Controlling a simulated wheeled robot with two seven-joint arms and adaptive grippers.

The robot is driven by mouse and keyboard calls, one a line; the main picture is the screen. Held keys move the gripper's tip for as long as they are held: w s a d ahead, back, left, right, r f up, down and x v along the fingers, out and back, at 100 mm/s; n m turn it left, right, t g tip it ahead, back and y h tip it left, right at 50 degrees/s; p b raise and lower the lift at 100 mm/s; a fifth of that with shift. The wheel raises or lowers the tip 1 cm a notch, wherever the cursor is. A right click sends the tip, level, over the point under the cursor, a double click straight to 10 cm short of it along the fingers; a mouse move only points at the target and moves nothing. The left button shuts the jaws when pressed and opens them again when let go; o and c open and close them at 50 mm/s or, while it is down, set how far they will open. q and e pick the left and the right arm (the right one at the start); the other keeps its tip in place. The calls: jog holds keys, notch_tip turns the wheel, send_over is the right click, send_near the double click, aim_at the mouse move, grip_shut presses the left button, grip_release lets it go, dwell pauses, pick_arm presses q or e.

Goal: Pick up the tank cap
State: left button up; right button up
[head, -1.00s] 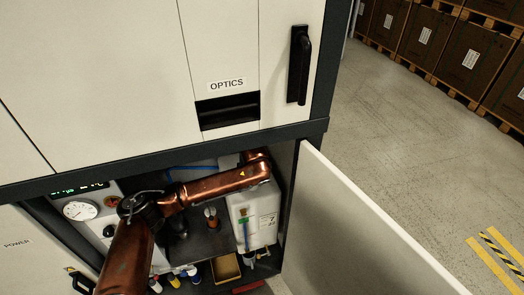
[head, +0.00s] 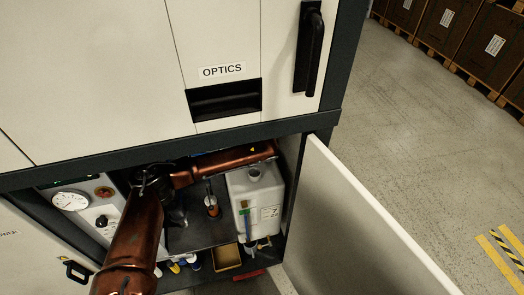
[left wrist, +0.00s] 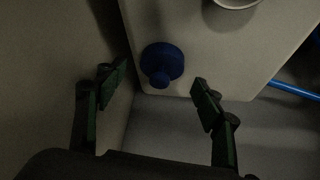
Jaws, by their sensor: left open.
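The tank cap (left wrist: 162,63) is dark blue with a round knob. In the left wrist view it sits on the pale top of the white tank (left wrist: 205,45), near the tank's edge. The tank's round opening (left wrist: 237,3) shows at the top of that view. My left gripper (left wrist: 158,88) is open and empty, its fingers on either side of the cap in the picture and apart from it. In the head view the white tank (head: 258,205) stands in the lower cabinet with its neck uncovered; the cap and my left gripper are hidden there. My right gripper is not in view.
The cabinet's dark crossbar (head: 200,155) lies above my left arm. An open door (head: 365,225) stands to the right of the tank. A tan tray (head: 227,257) and small bottles sit low in front. A blue tube (left wrist: 293,90) runs beside the tank.

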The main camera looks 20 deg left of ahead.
pick_arm(q)
jog(key=shift+x, duration=0.95)
jog(key=shift+s, duration=0.1)
jog(key=shift+c, duration=0.2)
jog(key=c, duration=0.9)
